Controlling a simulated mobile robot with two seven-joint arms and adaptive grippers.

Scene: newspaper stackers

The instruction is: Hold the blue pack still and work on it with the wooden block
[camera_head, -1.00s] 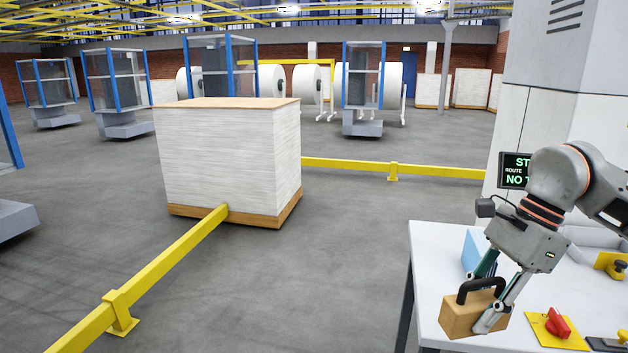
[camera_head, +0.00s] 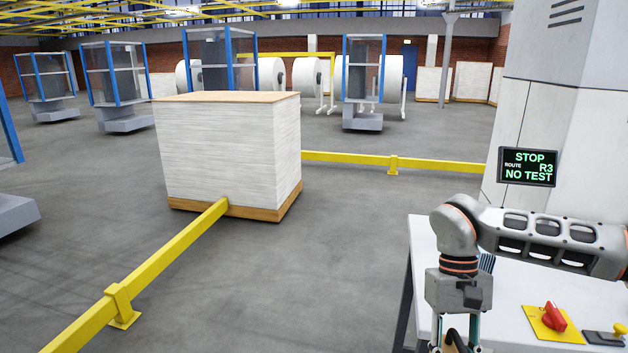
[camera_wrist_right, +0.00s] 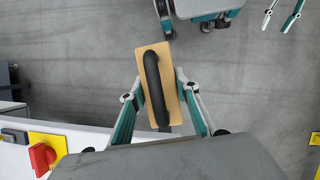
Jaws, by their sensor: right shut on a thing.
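The wooden block (camera_wrist_right: 171,62) is tan with a black bar handle, and is seen from above in the right wrist view. My right gripper (camera_wrist_right: 162,118) is shut on it, with a finger along each long side. The block is over the floor, off the table edge. A small bluish striped patch (camera_head: 487,262) behind my right arm may be the blue pack, mostly hidden. My left gripper (camera_wrist_right: 276,28) shows at the top right of the wrist view, fingers apart and empty.
The white table (camera_head: 515,310) carries a red switch on a yellow plate (camera_head: 552,320). A screen (camera_head: 528,167) reads STOP, NO TEST. A yellow floor rail (camera_head: 150,275) runs to a paper stack (camera_head: 230,150) on a pallet. Floor between is clear.

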